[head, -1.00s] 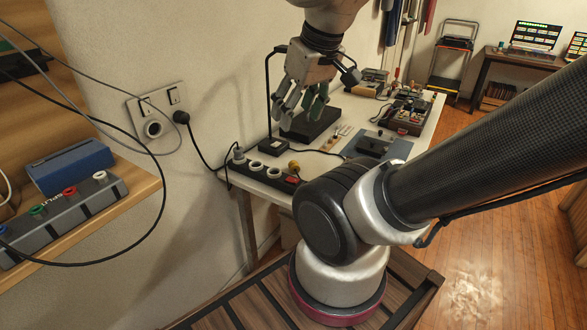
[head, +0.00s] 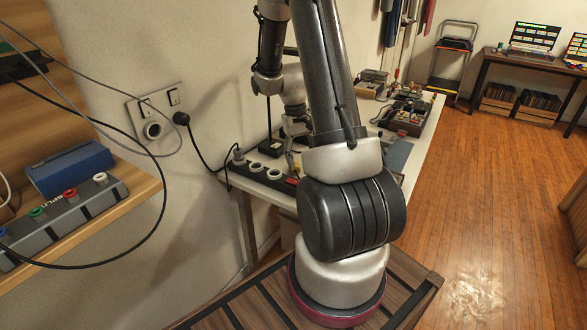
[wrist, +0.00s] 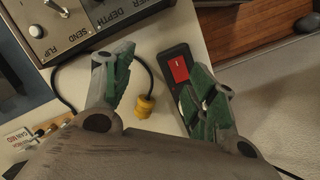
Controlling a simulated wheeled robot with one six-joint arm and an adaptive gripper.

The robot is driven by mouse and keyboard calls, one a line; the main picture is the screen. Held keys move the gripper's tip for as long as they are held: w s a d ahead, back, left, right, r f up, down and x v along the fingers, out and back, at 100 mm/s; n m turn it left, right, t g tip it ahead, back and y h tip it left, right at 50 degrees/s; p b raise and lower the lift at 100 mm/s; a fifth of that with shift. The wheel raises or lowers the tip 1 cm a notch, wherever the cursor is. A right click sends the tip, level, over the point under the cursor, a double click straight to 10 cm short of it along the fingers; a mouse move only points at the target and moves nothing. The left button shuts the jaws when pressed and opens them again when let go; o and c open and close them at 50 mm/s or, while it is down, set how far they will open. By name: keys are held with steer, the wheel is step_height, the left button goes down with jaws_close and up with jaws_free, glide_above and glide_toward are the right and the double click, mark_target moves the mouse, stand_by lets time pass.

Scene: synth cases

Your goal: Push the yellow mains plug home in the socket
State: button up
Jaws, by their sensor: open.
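The yellow mains plug (wrist: 146,106) lies on the table in the wrist view, with a black cord curving away from it. It lies between the fingers of my gripper (wrist: 160,70), which are spread apart and empty. The black power strip (wrist: 174,52) with a red switch is to the right, apart from the plug; my right finger covers part of it. In the head view, the power strip (head: 283,183) shows two empty round sockets and a grey plug (head: 239,157) at its left end. My gripper (head: 291,150) is above the table near the strip, partly hidden by my arm.
A grey device (wrist: 105,18) with knobs stands at the top of the wrist view. A wall socket (head: 154,129) with a black plug (head: 181,118) is left of the white table. A wooden shelf (head: 140,193) with a grey multi-socket block (head: 70,213) is at the left.

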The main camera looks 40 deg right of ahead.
steer(key=w+d, duration=0.1)
steer(key=w, duration=0.1)
steer(key=w+d+f+t, duration=0.1)
steer(key=w, duration=0.2)
steer(key=w+d+f+t, duration=0.1)
steer(key=w, duration=0.1)
steer(key=shift+w+d+h, duration=0.1)
steer(key=shift+w+h, duration=0.05)
steer(key=shift+h, duration=0.25)
steer(key=shift+m, duration=0.3)
step_height(320, 180, down, 8)
steer(key=shift+r, duration=0.1)
steer(key=c, duration=1.2)
steer(key=shift+r, duration=0.1)
